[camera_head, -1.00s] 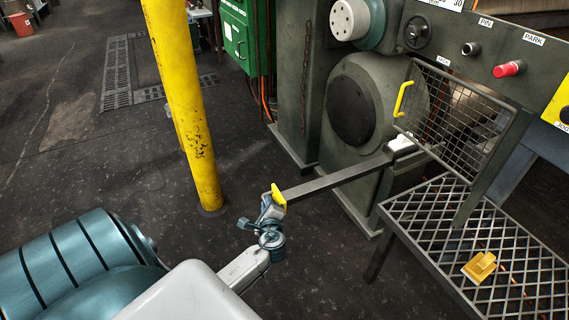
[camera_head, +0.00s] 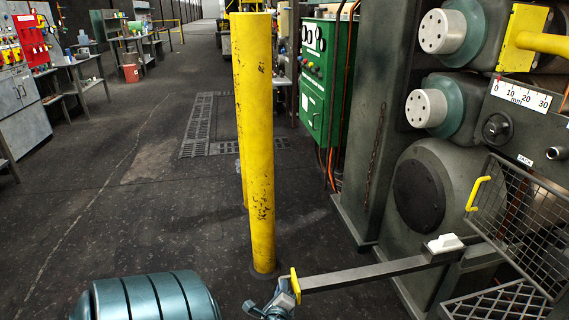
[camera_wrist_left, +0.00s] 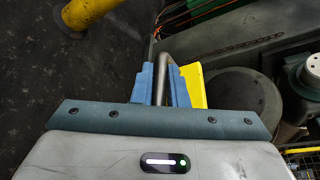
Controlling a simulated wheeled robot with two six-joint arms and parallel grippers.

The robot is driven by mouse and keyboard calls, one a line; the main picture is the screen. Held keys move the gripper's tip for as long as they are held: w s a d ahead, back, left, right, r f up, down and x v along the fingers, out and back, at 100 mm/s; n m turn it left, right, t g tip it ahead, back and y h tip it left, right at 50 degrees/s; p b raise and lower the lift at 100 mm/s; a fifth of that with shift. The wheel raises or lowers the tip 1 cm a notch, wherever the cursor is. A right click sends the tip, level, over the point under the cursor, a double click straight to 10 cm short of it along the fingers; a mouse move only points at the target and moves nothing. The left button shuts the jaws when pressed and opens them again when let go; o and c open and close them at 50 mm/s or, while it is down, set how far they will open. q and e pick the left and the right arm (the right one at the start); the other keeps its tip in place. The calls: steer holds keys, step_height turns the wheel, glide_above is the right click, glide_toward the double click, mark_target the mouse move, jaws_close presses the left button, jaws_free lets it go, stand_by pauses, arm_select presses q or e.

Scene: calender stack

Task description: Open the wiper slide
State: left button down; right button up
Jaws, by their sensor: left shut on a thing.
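The wiper slide appears to be the long grey bar (camera_head: 370,273) standing out from the machine toward the left, with a yellow plate (camera_head: 295,285) at its outer end. My left gripper (camera_head: 280,298) is at that end, low in the head view. In the left wrist view its blue fingers (camera_wrist_left: 165,85) are shut on a grey metal handle (camera_wrist_left: 163,70), with the yellow plate (camera_wrist_left: 195,86) just right of them. A white block (camera_head: 445,243) sits on the bar near the machine. My right gripper is not in view.
A yellow post (camera_head: 255,140) stands behind the bar's outer end. A mesh guard (camera_head: 520,215) with a yellow handle (camera_head: 477,193) hangs at the right, above a grating (camera_head: 500,303). A green cabinet (camera_head: 320,80) stands behind.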

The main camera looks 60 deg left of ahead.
arm_select(q)
steer(key=c, duration=1.5)
jaws_free()
steer(key=shift+o, duration=0.2)
steer(key=v, duration=1)
steer(key=shift+s+d, duration=0.25)
steer(key=shift+s, duration=0.1)
